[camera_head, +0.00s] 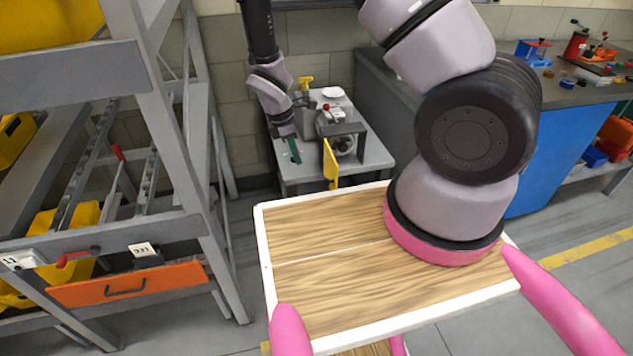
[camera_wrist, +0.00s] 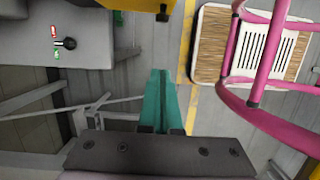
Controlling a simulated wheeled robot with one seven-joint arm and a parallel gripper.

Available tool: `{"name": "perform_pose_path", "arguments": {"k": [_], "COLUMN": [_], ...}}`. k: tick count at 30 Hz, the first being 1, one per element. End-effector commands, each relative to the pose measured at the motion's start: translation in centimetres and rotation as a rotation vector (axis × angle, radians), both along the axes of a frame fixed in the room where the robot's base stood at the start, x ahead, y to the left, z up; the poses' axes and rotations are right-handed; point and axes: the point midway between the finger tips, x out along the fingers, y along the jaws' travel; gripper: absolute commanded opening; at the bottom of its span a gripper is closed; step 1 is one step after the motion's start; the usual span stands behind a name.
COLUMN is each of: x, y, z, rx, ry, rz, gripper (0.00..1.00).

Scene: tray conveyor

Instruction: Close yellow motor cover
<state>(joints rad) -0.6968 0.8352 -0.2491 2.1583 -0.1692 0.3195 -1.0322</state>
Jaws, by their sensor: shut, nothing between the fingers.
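The yellow motor cover (camera_head: 331,163) stands swung out as an upright panel at the front of the grey machine (camera_head: 344,138). The motor behind it is exposed. A yellow edge, apparently the cover (camera_wrist: 138,4), shows at the top of the wrist view with a dark knob on it. My gripper (camera_head: 294,150) is to the left of the cover, apart from it, over the front left part of the machine's table. In the wrist view its teal fingers (camera_wrist: 160,76) are together with nothing between them.
The machine's grey table (camera_head: 372,160) carries a small yellow part (camera_head: 306,83) and a red-topped part. A switch (camera_wrist: 68,43) with red and green labels is in the wrist view. A grey shelf rack (camera_head: 165,110) stands at left; a blue-fronted workbench (camera_head: 560,150) at right.

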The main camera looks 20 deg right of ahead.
Motion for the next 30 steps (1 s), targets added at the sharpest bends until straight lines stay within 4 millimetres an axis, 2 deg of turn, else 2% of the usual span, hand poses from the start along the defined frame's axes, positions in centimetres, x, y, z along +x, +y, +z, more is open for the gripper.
{"name": "perform_pose_path", "arguments": {"k": [8, 20, 24, 30], "x": [-0.2, -0.3, -0.1, -0.1], "y": [-0.5, -2.6, -4.7, -6.3], "z": [-2.8, -10.8, -10.6, -10.5], "rx": [-0.014, -0.014, -0.012, -0.011], "ry": [0.013, 0.014, 0.011, 0.01], "rz": [0.038, 0.035, 0.03, 0.033], "gripper": [0.0, 0.0, 0.0, 0.0]}}
